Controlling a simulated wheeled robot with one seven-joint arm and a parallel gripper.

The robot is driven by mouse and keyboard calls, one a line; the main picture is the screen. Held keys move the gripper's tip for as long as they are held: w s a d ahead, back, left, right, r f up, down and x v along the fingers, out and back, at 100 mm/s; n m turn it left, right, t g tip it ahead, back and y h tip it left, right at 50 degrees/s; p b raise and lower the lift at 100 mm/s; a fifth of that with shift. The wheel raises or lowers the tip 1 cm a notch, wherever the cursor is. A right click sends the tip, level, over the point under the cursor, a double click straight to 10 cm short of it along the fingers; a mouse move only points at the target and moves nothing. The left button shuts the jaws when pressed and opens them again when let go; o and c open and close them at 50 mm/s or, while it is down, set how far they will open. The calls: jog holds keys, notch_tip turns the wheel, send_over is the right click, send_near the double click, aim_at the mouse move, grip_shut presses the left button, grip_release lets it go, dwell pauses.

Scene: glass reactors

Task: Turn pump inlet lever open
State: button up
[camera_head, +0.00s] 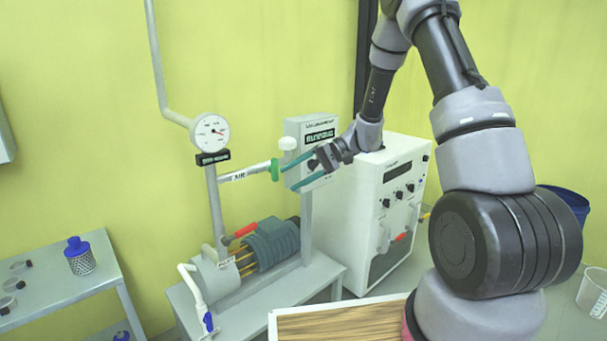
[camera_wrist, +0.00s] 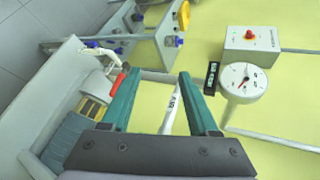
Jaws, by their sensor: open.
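The pump (camera_head: 272,243), a teal motor with a grey housing, lies on a low grey bench. A red-handled lever (camera_head: 246,229) stands at its top; it also shows in the wrist view (camera_wrist: 118,85). A blue-handled lever (camera_head: 208,322) hangs at the white pipe on the pump's front left. I cannot tell which one is the inlet lever. In the wrist view the AIR pipe shows between my fingers (camera_wrist: 158,73), apart from the red lever.
A round gauge (camera_head: 210,132) stands above the pipe. A grey control box (camera_head: 312,150) on a post is close behind my gripper. A white cabinet (camera_head: 392,208) stands to the right.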

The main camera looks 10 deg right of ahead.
jog(key=shift+s+d+r+h, duration=0.3)
jog(key=shift+s+d+r, duration=0.1)
jog(key=shift+s+r, duration=0.25)
jog(key=shift+w, duration=0.1)
